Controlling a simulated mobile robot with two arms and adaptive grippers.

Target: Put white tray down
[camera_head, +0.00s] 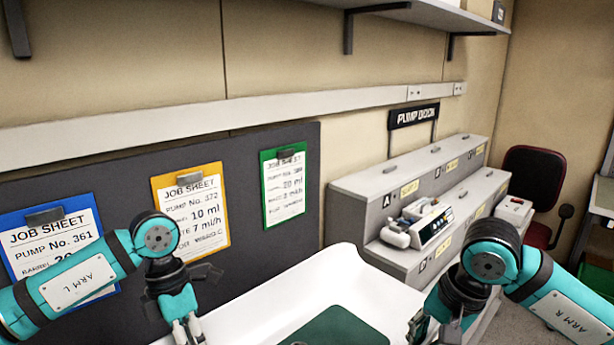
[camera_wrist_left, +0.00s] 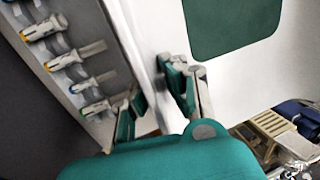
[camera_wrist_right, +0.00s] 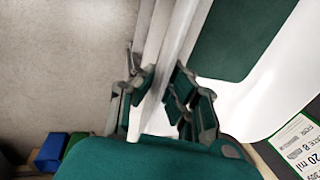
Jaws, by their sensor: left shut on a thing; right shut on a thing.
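The white tray (camera_head: 290,295) with a dark green mat (camera_head: 338,328) in it spans between my two grippers in the head view. My left gripper (camera_head: 188,330) is at the tray's left edge. In the left wrist view its fingers (camera_wrist_left: 150,105) close on the white rim (camera_wrist_left: 138,45). My right gripper (camera_head: 420,328) is at the tray's right edge. In the right wrist view its fingers (camera_wrist_right: 160,95) close on the rim (camera_wrist_right: 172,50). The tray's front part is cut off in the head view, and its underside is hidden.
The stepped grey pump dock (camera_head: 385,185) with a white pump (camera_head: 422,222) stands behind on the right. A dark board with job sheets (camera_head: 190,208) is behind on the left. Several syringes (camera_wrist_left: 65,60) lie in a rack left of the tray. A chair (camera_head: 535,180) stands far right.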

